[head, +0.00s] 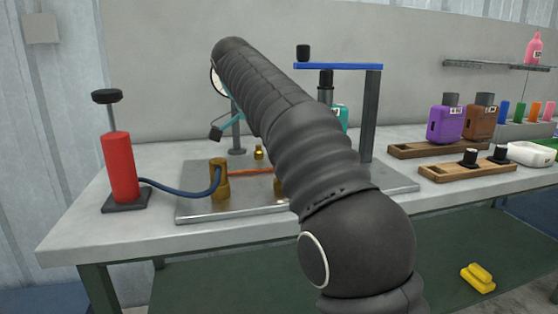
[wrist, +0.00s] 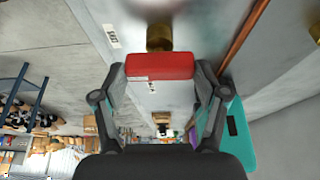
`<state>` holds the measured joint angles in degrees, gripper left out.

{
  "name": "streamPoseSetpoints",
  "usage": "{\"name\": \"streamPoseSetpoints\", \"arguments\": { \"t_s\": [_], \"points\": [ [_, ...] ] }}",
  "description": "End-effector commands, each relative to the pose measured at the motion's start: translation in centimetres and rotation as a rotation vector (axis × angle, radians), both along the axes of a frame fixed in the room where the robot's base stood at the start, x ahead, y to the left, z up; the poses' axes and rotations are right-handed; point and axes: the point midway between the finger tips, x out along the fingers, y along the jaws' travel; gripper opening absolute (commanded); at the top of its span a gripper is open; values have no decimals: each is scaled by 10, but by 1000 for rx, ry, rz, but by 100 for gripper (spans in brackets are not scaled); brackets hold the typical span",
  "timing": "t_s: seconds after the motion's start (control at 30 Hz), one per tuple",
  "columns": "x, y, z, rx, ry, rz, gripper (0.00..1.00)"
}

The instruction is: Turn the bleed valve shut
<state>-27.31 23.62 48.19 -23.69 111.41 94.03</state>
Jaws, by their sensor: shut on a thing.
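In the wrist view my gripper (wrist: 162,72) is shut on a red block-shaped handle (wrist: 160,66), with one finger at each end. The handle carries a small pale label and lies across the picture. A brass fitting (wrist: 158,38) shows directly beyond it and looks like the bleed valve's body. How far the valve is turned cannot be told. In the head view my arm covers the handle and most of my gripper. A brass cylinder (head: 219,180) with a blue hose and a small brass fitting (head: 259,152) stand on the metal plate (head: 195,208).
A red pump (head: 122,168) stands left of the plate. A blue-topped stand (head: 369,115) rises at the plate's right. A copper pipe (wrist: 245,35) runs beside the held handle. Purple (head: 445,124) and brown (head: 479,122) bottles stand on wooden trays at the right.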

Motion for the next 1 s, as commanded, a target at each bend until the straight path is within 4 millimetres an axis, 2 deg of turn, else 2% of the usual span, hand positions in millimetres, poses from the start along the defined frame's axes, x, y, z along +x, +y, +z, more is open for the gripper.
{"name": "streamPoseSetpoints", "arguments": {
  "t_s": [0.13,0.17,0.23,0.27,0.77,1.0],
  "points": [
    [0,0,-1,0,0,-1,38],
    [0,0,-1,0,0,-1,78],
    [0,0,-1,0,0,-1,95],
    [0,0,-1,0,0,0,98],
    [0,0,0,0,0,4,98],
    [-2,-1,1,0,-1,133,98]
  ]
}}
